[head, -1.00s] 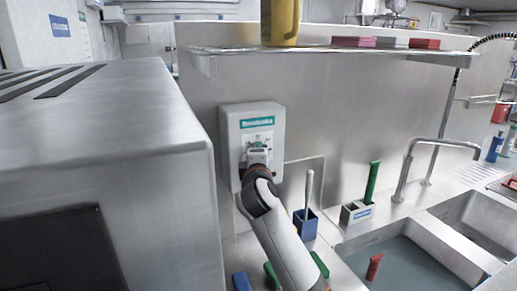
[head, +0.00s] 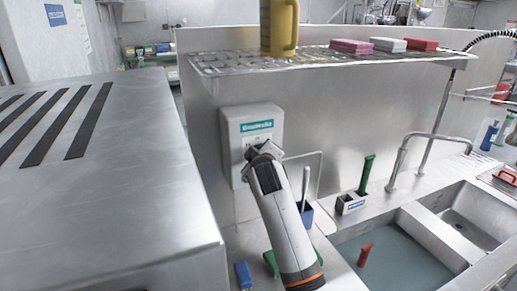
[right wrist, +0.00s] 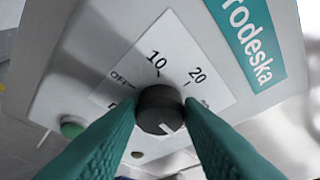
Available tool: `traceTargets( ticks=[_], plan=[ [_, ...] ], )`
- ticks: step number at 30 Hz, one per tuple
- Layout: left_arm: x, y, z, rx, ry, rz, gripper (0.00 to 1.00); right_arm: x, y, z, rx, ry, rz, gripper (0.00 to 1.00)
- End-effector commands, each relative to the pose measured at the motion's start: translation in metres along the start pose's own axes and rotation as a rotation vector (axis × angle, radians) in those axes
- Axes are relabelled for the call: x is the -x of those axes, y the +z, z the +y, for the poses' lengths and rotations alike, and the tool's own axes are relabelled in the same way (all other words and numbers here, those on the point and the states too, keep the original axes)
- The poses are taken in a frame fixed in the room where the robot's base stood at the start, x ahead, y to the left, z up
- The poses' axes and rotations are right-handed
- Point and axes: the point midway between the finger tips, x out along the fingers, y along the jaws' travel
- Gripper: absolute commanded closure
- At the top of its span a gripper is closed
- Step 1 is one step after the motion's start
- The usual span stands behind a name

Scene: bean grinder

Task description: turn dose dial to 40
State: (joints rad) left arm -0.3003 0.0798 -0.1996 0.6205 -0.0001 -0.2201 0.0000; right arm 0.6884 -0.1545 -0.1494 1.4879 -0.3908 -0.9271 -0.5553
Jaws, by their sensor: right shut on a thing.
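The dose dial (right wrist: 158,108) is a dark round knob on a white scale plate, seen in the right wrist view. Its scale shows OFF, 10 and 20; a further mark at the right is partly covered by a finger, and 40 cannot be read. A pale line on the knob lies at its lower edge. My right gripper (right wrist: 161,110) is shut on the dial, a teal finger on each side. In the head view, my right arm hides the dial and the lower front of the grey wall-mounted dosing box (head: 235,128). My left gripper is not in view.
A green button (right wrist: 72,127) sits left of the dial. A metal shelf (head: 225,64) with a yellow jug (head: 279,28) is above the box. A large steel machine (head: 110,195) stands at left. A blue holder (head: 307,215) and sink basin (head: 400,258) are at right.

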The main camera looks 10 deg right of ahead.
Motion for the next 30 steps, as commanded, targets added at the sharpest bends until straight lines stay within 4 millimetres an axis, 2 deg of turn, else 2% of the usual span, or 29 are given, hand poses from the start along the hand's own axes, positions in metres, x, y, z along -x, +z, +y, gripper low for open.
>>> traceTargets(
  ticks=[6, 20, 21, 24, 30],
  plan=[
    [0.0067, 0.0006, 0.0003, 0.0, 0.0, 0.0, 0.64, -0.0003, -0.0014, 0.0005, -0.048, 0.023, 0.004, 0.89],
    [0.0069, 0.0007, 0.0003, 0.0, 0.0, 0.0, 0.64, -0.0006, -0.0021, 0.0016, -0.06, 0.029, 0.004, 0.89],
    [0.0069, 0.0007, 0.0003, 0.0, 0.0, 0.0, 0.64, -0.0006, -0.0021, 0.0016, -0.06, 0.029, 0.004, 0.63],
    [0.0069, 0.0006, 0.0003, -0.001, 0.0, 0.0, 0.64, -0.0005, -0.0018, 0.0013, -0.059, 0.028, 0.003, 0.47],
    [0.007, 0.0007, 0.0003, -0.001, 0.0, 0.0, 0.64, -0.0003, -0.0009, 0.0003, -0.058, 0.026, 0.002, 0.45]
  ],
)
